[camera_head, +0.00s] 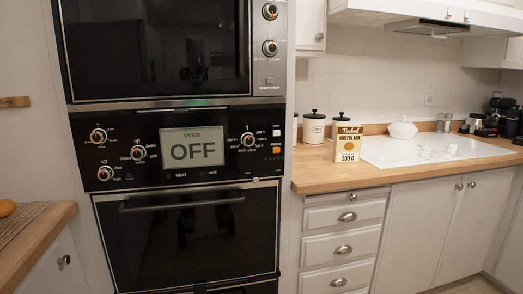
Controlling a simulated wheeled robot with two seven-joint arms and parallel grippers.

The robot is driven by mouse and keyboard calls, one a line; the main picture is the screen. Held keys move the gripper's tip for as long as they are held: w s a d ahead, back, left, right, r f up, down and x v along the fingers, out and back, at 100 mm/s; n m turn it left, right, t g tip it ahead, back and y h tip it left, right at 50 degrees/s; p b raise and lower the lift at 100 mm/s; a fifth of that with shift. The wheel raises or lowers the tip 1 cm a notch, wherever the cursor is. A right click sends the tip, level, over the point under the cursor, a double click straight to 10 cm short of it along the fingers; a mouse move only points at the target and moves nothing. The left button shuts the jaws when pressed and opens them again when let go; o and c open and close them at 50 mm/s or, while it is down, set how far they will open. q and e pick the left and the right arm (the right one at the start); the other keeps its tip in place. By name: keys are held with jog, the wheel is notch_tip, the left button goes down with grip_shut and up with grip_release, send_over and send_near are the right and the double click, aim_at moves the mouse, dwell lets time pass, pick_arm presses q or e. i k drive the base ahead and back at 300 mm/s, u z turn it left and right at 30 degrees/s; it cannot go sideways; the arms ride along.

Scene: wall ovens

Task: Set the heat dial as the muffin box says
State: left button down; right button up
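The muffin box (348,143) stands upright on the wooden counter right of the oven. It is cream and brown, and its front reads 200 C. The oven's display (193,147) reads OFF under the word OVEN. A dial (248,139) sits right of the display. Left of the display are an upper-left dial (98,136), a dial close to the display (138,153) and a lower-left dial (105,173). Their labels are too small to tell for sure which one is the heat dial. A HEAT mark shows under the display. Neither gripper is in view.
The lower oven door (190,240) is shut, with a black handle (181,203) across its top. The upper oven has two more dials at its right. White canisters (314,127) stand behind the box. A wooden counter (40,245) juts in at the lower left.

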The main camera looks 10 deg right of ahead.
aim_at(247, 139)
jog(key=z, duration=1.4)
jog(key=i, duration=0.8)
jog(key=u, duration=2.6)
